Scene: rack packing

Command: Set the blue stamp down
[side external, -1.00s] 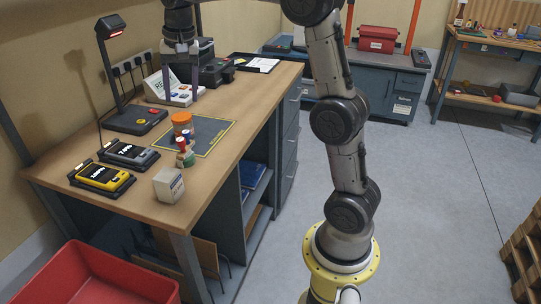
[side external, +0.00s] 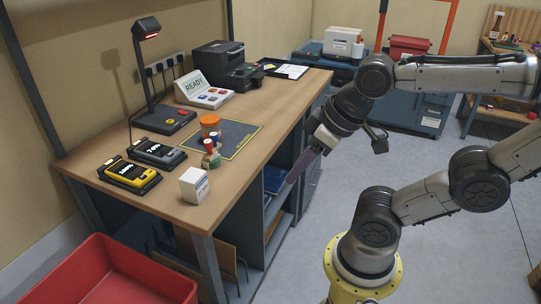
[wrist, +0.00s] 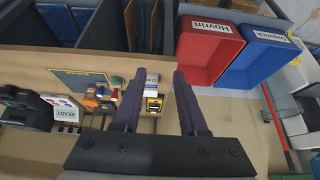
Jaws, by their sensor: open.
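Small stamps with red and blue handles stand close together on the wooden bench (side external: 120,180) in the side view. The blue stamp (side external: 213,137) appears upright there, but its base is hard to make out. My gripper (side external: 298,168) is open, with nothing visible between its fingers. It hangs beyond the bench's front edge, to the right of the stamps and apart from them. In the wrist view my gripper (wrist: 156,78) shows two dark, spread fingers.
A white box (side external: 194,186), two handheld devices, a lamp and a READY terminal (side external: 203,92) share the bench. A red bin (wrist: 205,60) and a blue bin (wrist: 262,62) stand beside it.

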